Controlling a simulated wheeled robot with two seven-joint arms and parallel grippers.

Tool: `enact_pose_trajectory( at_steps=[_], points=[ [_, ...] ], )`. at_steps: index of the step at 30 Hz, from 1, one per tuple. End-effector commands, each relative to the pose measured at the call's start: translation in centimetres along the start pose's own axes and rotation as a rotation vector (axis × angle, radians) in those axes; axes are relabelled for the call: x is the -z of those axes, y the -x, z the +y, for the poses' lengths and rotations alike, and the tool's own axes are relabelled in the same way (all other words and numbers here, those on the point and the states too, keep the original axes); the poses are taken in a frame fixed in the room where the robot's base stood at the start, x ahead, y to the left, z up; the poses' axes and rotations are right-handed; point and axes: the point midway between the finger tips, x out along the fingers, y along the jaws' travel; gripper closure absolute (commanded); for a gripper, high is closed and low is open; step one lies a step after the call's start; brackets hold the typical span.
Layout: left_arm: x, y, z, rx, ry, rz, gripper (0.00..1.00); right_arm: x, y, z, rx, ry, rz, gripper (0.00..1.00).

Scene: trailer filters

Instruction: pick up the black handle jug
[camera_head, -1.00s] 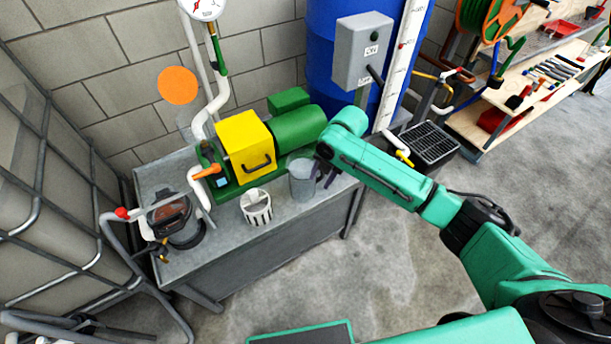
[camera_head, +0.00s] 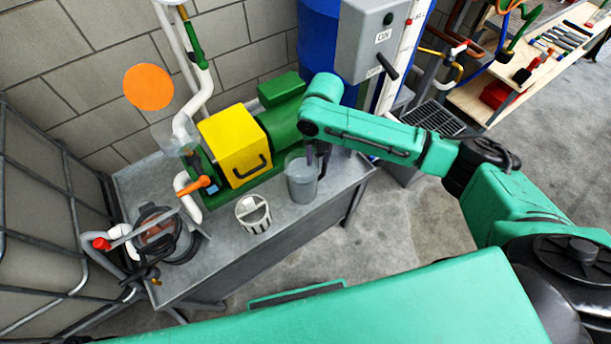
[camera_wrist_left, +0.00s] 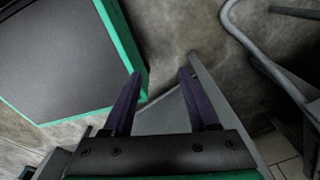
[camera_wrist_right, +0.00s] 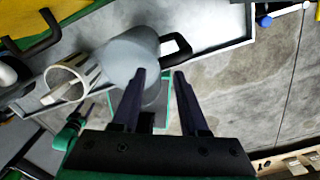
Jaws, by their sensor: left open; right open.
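The grey jug (camera_head: 302,184) stands upright on the metal bench, near its right end. In the right wrist view the jug (camera_wrist_right: 128,56) shows from above, with its black handle (camera_wrist_right: 177,46) pointing right. My right gripper (camera_head: 318,156) is at the jug's rear right side in the head view, its fingers close to the rim. In its wrist view the right gripper (camera_wrist_right: 160,73) is open, with the jug beyond the left finger and the handle ahead of the fingertips. I cannot tell whether it touches. My left gripper (camera_wrist_left: 160,73) is open and empty, away from the jug.
A grey switch box (camera_head: 375,40) hangs behind my right arm.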

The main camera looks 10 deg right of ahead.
Motion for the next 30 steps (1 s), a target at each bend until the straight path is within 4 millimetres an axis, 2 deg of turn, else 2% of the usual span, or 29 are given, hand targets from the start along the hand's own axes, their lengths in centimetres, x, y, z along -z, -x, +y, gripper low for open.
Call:
enact_pose_trajectory(
  at_steps=[4, 9, 12, 19, 22, 23, 30],
  points=[
    [0.2, -0.1, -0.1, 0.001, 0.0, 0.004, 0.42, 0.0, -1.9, 0.0, 0.001, -0.001, 0.0, 0.57],
    [2.0, -0.4, -0.3, 0.004, -0.001, 0.033, 0.42, 0.1, -5.4, 0.0, 0.001, 0.0, 0.001, 0.57],
    [2.4, -0.5, -0.3, 0.005, -0.001, 0.039, 0.42, 0.0, -6.8, 0.0, 0.0, -0.002, 0.0, 0.57],
    [2.1, -0.5, -0.3, 0.004, -0.002, 0.036, 0.42, 0.0, -7.0, 0.0, 0.0, 0.0, -0.002, 0.57],
    [1.9, -0.5, -0.2, 0.003, -0.002, 0.032, 0.42, 0.0, -7.0, 0.0, 0.0, -0.001, -0.002, 0.95],
    [1.8, -0.5, -0.2, 0.003, -0.002, 0.031, 0.42, 0.0, -7.0, 0.0, 0.0, -0.001, -0.002, 1.0],
    [1.6, -0.5, -0.2, 0.003, -0.003, 0.026, 0.42, 0.0, -7.0, 0.0, 0.0, -0.001, -0.002, 1.0]
  ],
)
